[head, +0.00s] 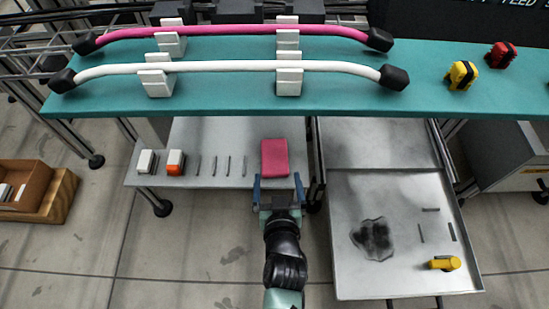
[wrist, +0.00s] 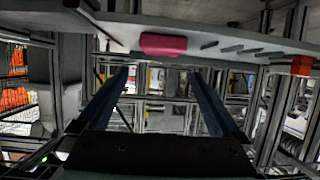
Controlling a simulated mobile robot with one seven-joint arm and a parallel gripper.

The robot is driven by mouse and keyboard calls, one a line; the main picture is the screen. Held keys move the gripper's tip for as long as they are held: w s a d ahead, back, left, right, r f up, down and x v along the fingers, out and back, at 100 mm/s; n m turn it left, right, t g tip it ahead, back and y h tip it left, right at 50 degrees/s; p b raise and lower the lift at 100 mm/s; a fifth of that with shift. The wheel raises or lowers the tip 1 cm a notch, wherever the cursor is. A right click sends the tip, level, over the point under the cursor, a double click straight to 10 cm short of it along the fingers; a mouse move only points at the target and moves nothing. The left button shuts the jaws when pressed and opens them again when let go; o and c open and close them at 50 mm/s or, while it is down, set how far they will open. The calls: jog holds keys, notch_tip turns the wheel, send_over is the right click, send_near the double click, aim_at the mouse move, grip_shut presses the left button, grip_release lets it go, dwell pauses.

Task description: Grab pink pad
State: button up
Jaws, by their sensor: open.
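The pink pad (head: 275,157) lies flat at the right end of the grey shelf (head: 219,135) in the head view. It also shows in the wrist view (wrist: 163,44), at the top centre on the shelf. My gripper (head: 278,182) is just in front of the pad on the near side, at the shelf's front edge. Its two blue fingers are spread apart and nothing is between them. In the wrist view the fingers (wrist: 157,72) point forward, with the pad above and beyond the tips. I cannot tell the exact gap to the pad.
Left of the pad lie several thin metal pins, an orange-white block (head: 175,163) and a white block (head: 146,163). A teal bench (head: 225,102) with pink and white bars overhangs behind. A metal tray table (head: 400,270) holding a yellow part (head: 444,263) stands at right.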

aim_at(275, 161)
jog(key=shift+b+x, duration=0.4)
jog(key=shift+x, duration=0.8)
jog(key=w+f+b, duration=0.1)
jog(key=b, duration=0.1)
jog(key=w+f+b, duration=0.2)
jog(key=shift+w+a, duration=0.15)
jog(key=shift+w, duration=0.55)
jog(key=c, duration=1)
jog(key=shift+r, duration=0.15)
jog(key=shift+c, duration=0.2)
